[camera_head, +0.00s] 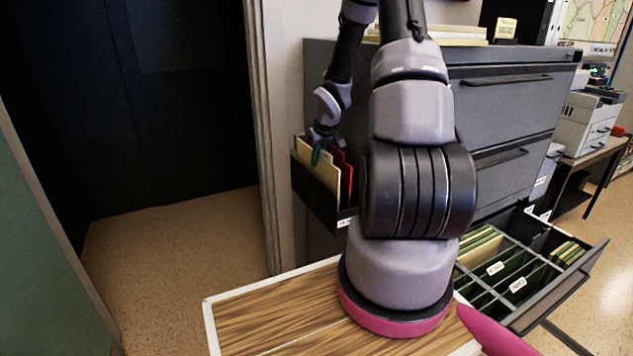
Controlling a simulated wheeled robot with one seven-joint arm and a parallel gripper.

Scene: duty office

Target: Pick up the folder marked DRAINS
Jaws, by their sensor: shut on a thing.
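My gripper (318,143) is at the top edge of the folders in the narrow dark drawer (313,196) left of my arm. It is shut on what looks like a folder there; small teal parts show at its tips. A cream folder (322,172) stands upright in this drawer, with a red folder (347,182) to its right. My arm hides part of this drawer. The label on the drawer front is too small to read, and I cannot make out the word DRAINS on any folder.
A grey cabinet (505,115) stands behind my arm. Its open lower drawer (592,262) at right holds green and cream folders and labelled dividers. A wood-grain surface (270,318) lies in front. Speckled floor (190,260) is clear at left. A printer (585,125) stands at far right.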

